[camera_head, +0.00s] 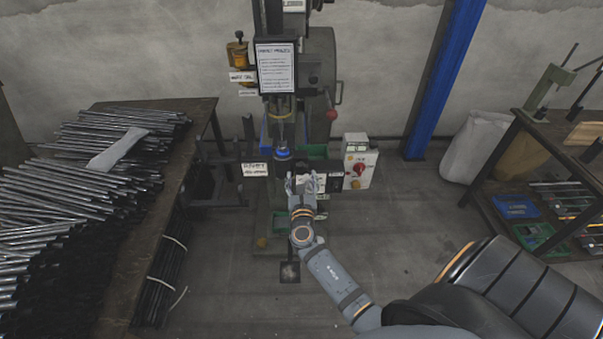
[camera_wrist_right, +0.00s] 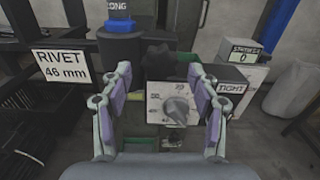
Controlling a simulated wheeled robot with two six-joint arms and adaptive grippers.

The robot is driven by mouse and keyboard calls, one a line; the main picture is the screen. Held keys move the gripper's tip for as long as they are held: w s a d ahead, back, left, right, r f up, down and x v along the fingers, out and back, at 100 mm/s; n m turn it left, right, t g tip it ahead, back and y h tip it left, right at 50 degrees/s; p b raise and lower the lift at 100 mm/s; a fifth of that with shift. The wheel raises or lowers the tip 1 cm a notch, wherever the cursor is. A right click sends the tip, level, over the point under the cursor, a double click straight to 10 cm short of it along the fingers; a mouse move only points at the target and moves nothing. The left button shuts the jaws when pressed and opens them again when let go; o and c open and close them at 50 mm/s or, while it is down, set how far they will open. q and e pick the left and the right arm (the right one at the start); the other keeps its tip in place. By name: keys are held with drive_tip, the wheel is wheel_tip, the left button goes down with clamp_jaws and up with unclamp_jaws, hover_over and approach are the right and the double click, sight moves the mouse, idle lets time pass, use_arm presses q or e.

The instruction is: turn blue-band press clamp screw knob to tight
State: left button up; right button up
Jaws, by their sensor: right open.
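The press (camera_head: 322,75) stands against the wall, with a blue band (camera_head: 283,154) at its work point; the band shows top left in the right wrist view (camera_wrist_right: 117,25). A grey pointer knob (camera_wrist_right: 177,110) sits on a white scale plate (camera_wrist_right: 154,100). A black knob (camera_wrist_right: 157,62) stands just behind it. A "TIGHT" label (camera_wrist_right: 231,88) is to the right, partly behind a finger. I cannot tell for certain which knob is the clamp screw's. My right gripper (camera_wrist_right: 160,72) is open and empty, its fingers either side of the knobs, touching neither visibly. It also shows in the head view (camera_head: 305,184).
A "RIVET 46 mm" sign (camera_wrist_right: 61,66) is left of the fingers. A white control box (camera_head: 360,162) with a red switch stands to the right. A table (camera_head: 190,135) of metal rods is at left, a workbench (camera_head: 545,130) at right.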

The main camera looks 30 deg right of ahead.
drive_tip(key=shift+x, duration=0.9)
drive_tip(key=c, duration=1.2)
